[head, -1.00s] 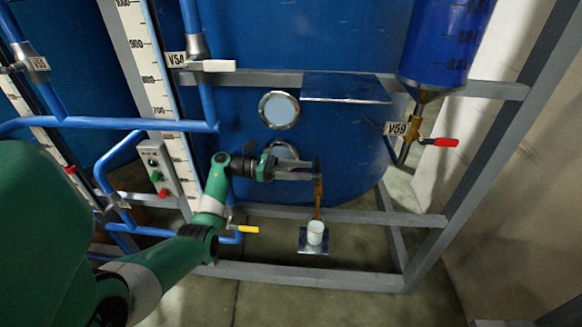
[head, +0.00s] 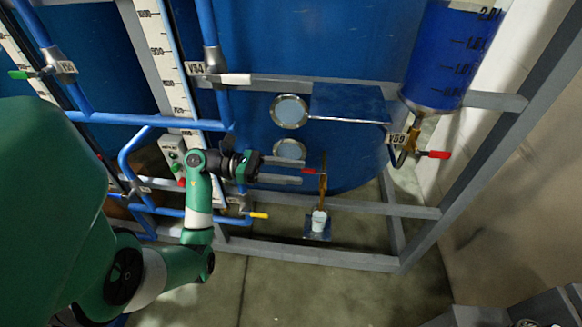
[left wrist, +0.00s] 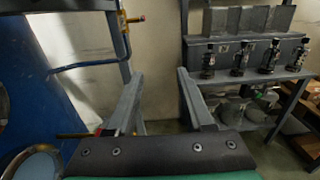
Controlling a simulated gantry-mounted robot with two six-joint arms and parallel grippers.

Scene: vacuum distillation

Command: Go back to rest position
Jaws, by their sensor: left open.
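My left gripper (head: 306,174) is in front of the big blue tank (head: 340,60), its two grey fingers pointing right. It is open, with nothing held between the fingers. A red valve handle (head: 310,171) on a thin brass pipe (head: 323,185) lies close to the fingertips; I cannot tell whether they touch. In the left wrist view the spread fingers (left wrist: 160,76) have an empty gap, and a red handle (left wrist: 74,135) shows beside the left finger. My right gripper is in neither view.
A white cup (head: 319,218) stands on a small plate below the brass pipe. Grey frame bars (head: 300,256) and blue pipes (head: 150,211) surround the arm. The valve V59 with a red handle (head: 434,154) is to the right. A shelf with several dark bottles (left wrist: 240,58) stands farther off.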

